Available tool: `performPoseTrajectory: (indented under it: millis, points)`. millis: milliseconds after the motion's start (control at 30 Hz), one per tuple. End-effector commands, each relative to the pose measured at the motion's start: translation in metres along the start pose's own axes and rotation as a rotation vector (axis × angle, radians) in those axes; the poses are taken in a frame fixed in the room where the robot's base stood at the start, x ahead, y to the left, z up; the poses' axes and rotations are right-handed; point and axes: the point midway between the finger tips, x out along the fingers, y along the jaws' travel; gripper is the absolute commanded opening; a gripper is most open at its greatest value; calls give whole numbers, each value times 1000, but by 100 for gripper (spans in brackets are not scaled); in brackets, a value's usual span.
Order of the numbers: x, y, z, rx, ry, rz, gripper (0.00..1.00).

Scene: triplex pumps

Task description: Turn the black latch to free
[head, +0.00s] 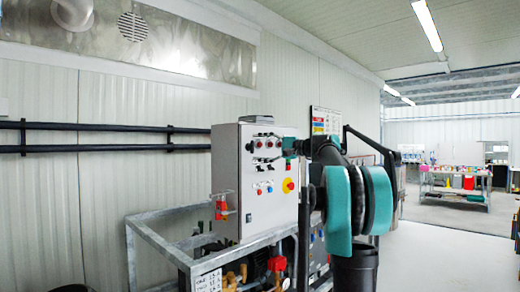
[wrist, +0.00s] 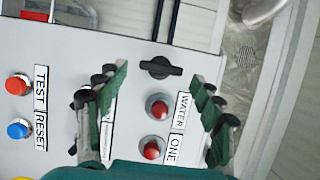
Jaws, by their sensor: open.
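A black latch (wrist: 161,68) with a bar-shaped handle sits on the grey control panel, in the upper middle of the wrist view. Its bar lies roughly across the picture. My gripper (wrist: 160,80) is open, with one green-and-black finger on each side of the latch's column. The latch shows between and slightly beyond the fingertips, and I see no contact. Another black knob (wrist: 79,100) is partly hidden behind the left finger. In the head view my gripper (head: 288,147) is at the upper right of the control box (head: 260,215); the latch is too small to tell there.
Red buttons (wrist: 157,107) labelled WATER and ONE lie between the fingers. Red and blue buttons (wrist: 17,130) are at the left. A red-and-yellow switch (head: 288,186) is on the box front. A metal frame (head: 160,240) stands below, and open floor (head: 450,250) lies right.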

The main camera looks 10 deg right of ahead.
Motion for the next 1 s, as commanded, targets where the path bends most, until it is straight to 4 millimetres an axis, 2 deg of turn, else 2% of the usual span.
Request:
performPoseTrajectory:
  millis: [167,267,700,833,1000]
  points:
    - [-5,0,0,0,0,0,67]
    - [-18,0,-1,0,3,0,67]
    - [-101,0,-1,0,3,0,67]
    - [-114,0,-1,0,2,0,67]
    - [-120,0,0,0,0,0,67]
